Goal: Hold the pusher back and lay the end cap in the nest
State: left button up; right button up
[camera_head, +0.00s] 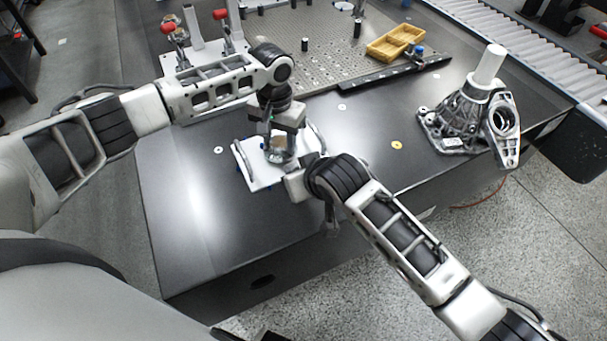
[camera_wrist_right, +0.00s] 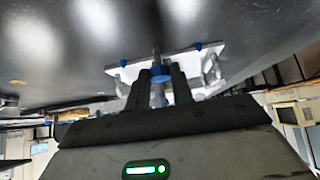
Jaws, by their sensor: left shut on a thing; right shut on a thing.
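A white fixture plate (camera_head: 258,178) with side handles and blue pins lies on the dark table, and I take it to carry the nest. It also shows in the right wrist view (camera_wrist_right: 190,62). My left gripper (camera_head: 281,141) points down over the plate, shut on a greyish round part that looks like the end cap (camera_head: 279,155). I cannot tell whether the part touches the plate. My right gripper (camera_wrist_right: 160,85) is at the plate's near side, shut on a blue-collared rod, seemingly the pusher (camera_wrist_right: 160,72). The arms and gripper bodies hide most of the nest.
A yellow tray (camera_head: 394,42) sits there too. A large metal casting (camera_head: 465,118) with a white cylinder stands at the right. The table's left front is clear.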

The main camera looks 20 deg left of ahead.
aim_at(279, 143)
pick_arm(q)
jog(key=shift+f, duration=0.6)
pick_arm(e)
jog(key=shift+s+d+f, duration=0.15)
jog(key=shift+f, duration=0.25)
pick_arm(q)
jog(key=o, duration=1.2)
jog(key=shift+r, duration=3.5)
pick_arm(e)
jog(key=shift+w+a, duration=0.35)
jog(key=shift+a, duration=0.05)
pick_arm(q)
jog(key=shift+f, duration=0.1)
pick_arm(e)
jog(key=o, duration=0.9)
jog(key=shift+r, duration=0.1)
jog(key=shift+w+a+r, duration=0.1)
jog(key=shift+r, duration=0.1)
